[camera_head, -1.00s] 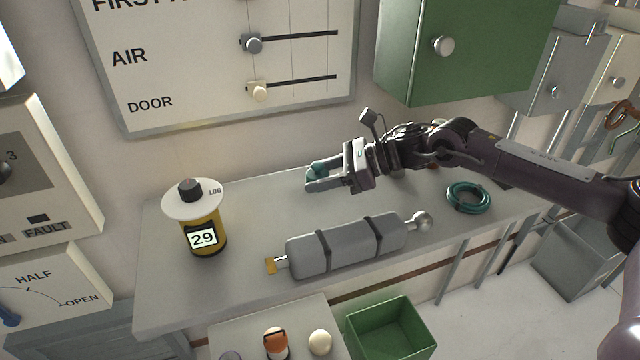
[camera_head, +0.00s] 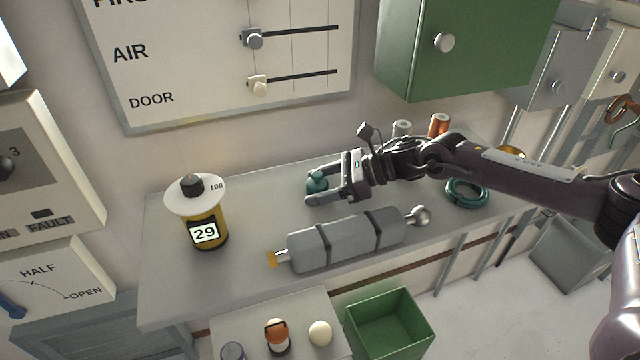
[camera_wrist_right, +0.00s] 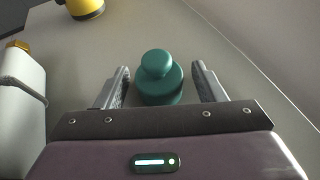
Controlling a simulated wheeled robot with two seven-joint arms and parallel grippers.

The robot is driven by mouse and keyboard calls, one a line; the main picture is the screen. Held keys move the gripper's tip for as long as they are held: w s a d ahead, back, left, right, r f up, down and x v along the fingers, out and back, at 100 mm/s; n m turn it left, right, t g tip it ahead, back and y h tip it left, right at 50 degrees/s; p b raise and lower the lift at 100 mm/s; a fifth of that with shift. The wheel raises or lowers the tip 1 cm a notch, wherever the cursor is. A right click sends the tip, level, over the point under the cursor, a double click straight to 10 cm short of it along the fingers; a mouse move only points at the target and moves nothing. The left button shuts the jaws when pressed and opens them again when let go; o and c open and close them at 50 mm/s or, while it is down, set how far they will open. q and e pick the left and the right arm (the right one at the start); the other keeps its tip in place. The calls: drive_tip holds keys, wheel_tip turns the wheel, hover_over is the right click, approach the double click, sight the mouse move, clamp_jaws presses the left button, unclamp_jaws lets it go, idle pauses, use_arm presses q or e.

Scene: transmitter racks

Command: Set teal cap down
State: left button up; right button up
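The teal cap (camera_head: 317,182) stands upright on the grey bench top (camera_head: 172,285), toward its back edge. It has a round knob on a wider base. My right gripper (camera_head: 322,190) is low over the bench, with its fingers on either side of the cap. In the right wrist view the cap (camera_wrist_right: 160,80) sits between the two spread fingertips (camera_wrist_right: 161,85), with a narrow gap visible on each side. The fingers look open and not pressed on it. My left gripper is not in view.
A yellow canister with a white disc (camera_head: 205,225) stands left of the cap. A grey strapped cylinder (camera_head: 345,243) lies in front. A teal ring (camera_head: 467,194) and spools (camera_head: 438,124) are to the right. A green cabinet (camera_head: 480,50) hangs above.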

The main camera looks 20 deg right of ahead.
drive_tip(key=shift+r, duration=0.2)
drive_tip(key=shift+d+r, duration=0.1)
drive_tip(key=shift+d, duration=0.05)
drive_tip(key=b+v, duration=0.2)
drive_tip(key=v, duration=0.8)
drive_tip(key=shift+s+d+r, duration=0.15)
drive_tip(key=shift+s+d, duration=0.1)
drive_tip(key=shift+d, duration=0.05)
drive_tip(key=shift+s+d+r, duration=0.15)
drive_tip(key=shift+d+r, duration=0.05)
drive_tip(key=shift+d, duration=0.2)
